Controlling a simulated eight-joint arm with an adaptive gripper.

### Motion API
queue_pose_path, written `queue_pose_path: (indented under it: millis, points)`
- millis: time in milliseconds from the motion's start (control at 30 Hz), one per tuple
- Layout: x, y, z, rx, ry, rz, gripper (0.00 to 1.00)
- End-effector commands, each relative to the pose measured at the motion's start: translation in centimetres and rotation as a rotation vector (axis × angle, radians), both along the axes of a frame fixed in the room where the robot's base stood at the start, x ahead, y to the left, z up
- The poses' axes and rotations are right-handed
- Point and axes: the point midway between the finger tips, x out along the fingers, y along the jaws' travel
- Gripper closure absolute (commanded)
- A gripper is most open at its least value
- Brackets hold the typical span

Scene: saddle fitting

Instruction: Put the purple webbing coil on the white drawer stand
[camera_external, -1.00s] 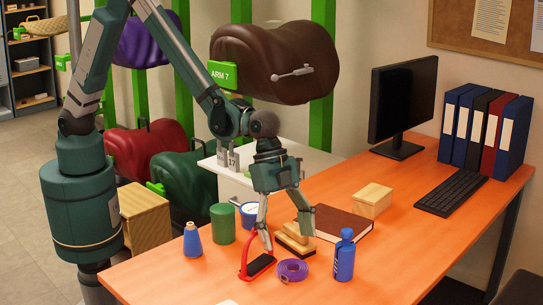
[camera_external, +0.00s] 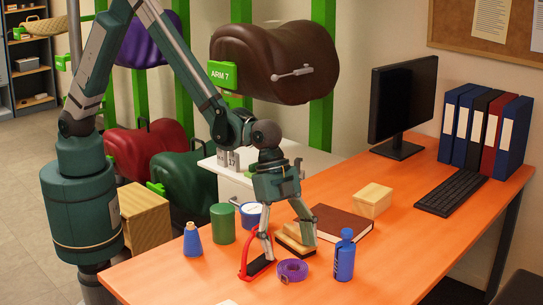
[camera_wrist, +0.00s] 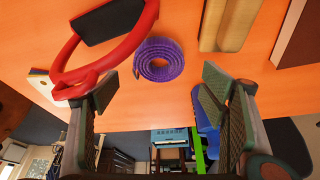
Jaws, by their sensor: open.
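The purple webbing coil (camera_external: 292,270) lies flat on the orange desk near its front edge. In the wrist view the coil (camera_wrist: 159,60) shows between and beyond the two fingers. My gripper (camera_external: 291,253) is open and empty, pointing down just above and behind the coil; its fingers also show in the wrist view (camera_wrist: 160,100). The white drawer stand (camera_external: 310,158) is behind the desk, under the brown saddle, partly hidden by my arm. Small grey weights (camera_external: 229,160) stand on its top.
A red-handled tool with a black pad (camera_external: 254,266) lies just left of the coil, close to one finger. A blue bottle (camera_external: 344,258) stands to the right. Wooden blocks (camera_external: 290,240) lie behind.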

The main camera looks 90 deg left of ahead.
Motion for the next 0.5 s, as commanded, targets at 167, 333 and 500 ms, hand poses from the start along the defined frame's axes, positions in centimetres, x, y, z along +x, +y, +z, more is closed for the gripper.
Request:
queue_pose_path:
  millis: [167, 333, 500]
  points:
    - [0.2, -0.4, -1.2, 0.0, 0.0, 0.0, 0.28]
    - [0.6, -1.1, -3.1, 0.0, 0.0, 0.0, 0.28]
    - [0.9, -1.5, -4.3, 0.0, 0.0, 0.0, 0.28]
